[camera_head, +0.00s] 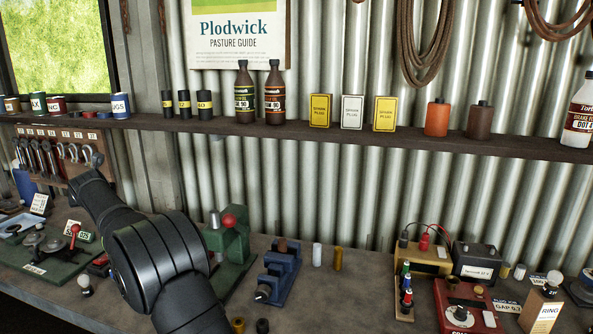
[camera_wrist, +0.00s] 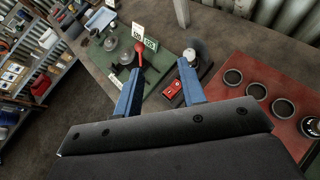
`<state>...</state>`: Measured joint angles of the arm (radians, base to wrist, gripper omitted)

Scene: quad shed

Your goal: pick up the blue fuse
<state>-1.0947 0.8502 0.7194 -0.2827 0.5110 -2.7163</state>
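My gripper (camera_wrist: 160,72) shows in the wrist view with its two blue fingers spread apart and nothing between them. Below it are the bench and a small red block (camera_wrist: 172,89). In the head view my arm reaches to the left side of the bench, and the fingers cannot be made out. A small upright holder (camera_head: 404,313) at the right of the bench carries several small coloured pieces.
A tan box with red and black leads (camera_head: 425,262) and a black battery (camera_head: 478,262) stand behind the holder. A red unit (camera_head: 468,308) is beside it. A blue vise-like tool (camera_head: 279,273) and green machine (camera_head: 231,240) stand mid-bench. A shelf (camera_head: 340,136) runs above.

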